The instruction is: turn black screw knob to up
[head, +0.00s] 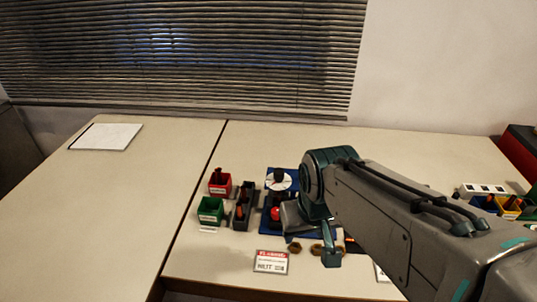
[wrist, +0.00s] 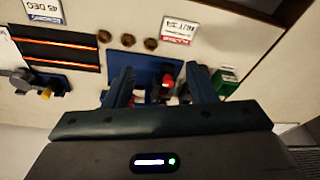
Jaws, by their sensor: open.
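A blue rig board (head: 270,228) lies on the table, partly hidden behind my arm. A black knob (head: 279,176) stands on a white round dial (head: 287,184) at the board's far end; its pointing direction is too small to tell. A red knob (head: 275,214) sits nearer on the same board. My gripper (head: 312,236) is above the right part of the board, apart from the black knob. In the wrist view my gripper (wrist: 162,80) is open, with the blue board (wrist: 148,66) and the red knob (wrist: 167,78) showing between its fingers. The black knob is not clear there.
A red bin (head: 220,184), a green bin (head: 210,210) and dark bins (head: 240,214) stand left of the board. A white label card (head: 271,262) and several brown round pieces (head: 295,247) lie in front. The left table is mostly clear, with a white sheet (head: 106,136).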

